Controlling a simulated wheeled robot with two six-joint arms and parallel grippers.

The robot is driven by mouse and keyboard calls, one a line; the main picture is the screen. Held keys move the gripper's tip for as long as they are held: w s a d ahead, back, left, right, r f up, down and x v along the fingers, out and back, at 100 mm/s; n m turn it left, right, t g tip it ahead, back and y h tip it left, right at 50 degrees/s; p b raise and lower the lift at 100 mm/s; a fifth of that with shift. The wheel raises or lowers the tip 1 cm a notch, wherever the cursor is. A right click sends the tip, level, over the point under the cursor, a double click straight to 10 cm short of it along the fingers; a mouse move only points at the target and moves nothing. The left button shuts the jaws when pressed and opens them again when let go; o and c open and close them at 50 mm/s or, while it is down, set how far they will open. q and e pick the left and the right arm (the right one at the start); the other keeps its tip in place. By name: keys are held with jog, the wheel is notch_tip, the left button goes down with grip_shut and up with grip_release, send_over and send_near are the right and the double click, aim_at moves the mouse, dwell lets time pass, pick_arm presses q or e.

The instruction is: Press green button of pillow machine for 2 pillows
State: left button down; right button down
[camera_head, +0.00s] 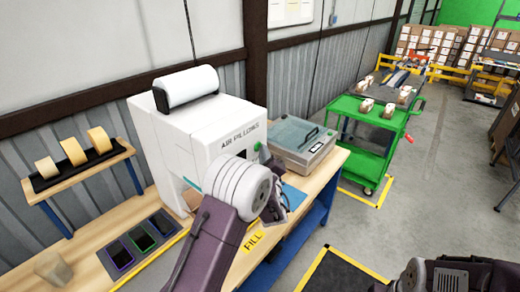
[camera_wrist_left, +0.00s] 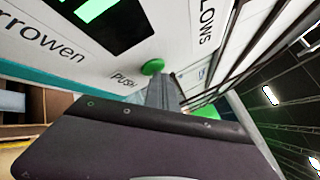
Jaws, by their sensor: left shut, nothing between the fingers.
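The white pillow machine (camera_head: 205,135), marked AIR PILLOWS, stands on the wooden bench. Its green button (camera_head: 257,146) is on the front face, on the right side. In the left wrist view the green button (camera_wrist_left: 153,67) sits beside the word PUSH, near a black screen (camera_wrist_left: 105,18) with green characters, cut off by the frame edge. My left gripper (camera_wrist_left: 163,88) is shut and empty, its fingertips close to the button; I cannot tell if they touch it. In the head view my left gripper (camera_head: 277,200) is in front of the machine, fingertips mostly hidden. No pillow shows.
A grey box-like device (camera_head: 302,143) stands right of the machine. Tape rolls on a rack (camera_head: 72,160) and trays (camera_head: 140,240) are at the left. A yellow FILL label (camera_head: 252,241) marks the bench. A green cart (camera_head: 370,130) stands beyond. Part of my right arm shows bottom right.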

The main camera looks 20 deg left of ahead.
pick_arm(q)
jog(key=shift+d, duration=0.1)
jog(key=shift+s+d+b, duration=0.3)
jog(key=shift+d+b, duration=0.15)
jog(key=shift+d, duration=0.25)
jog(key=d, duration=0.1)
jog(key=s+d+b, duration=0.1)
jog(key=d, duration=0.2)
jog(key=shift+s+d+b, duration=0.3)
jog(key=shift+s+d, duration=0.05)
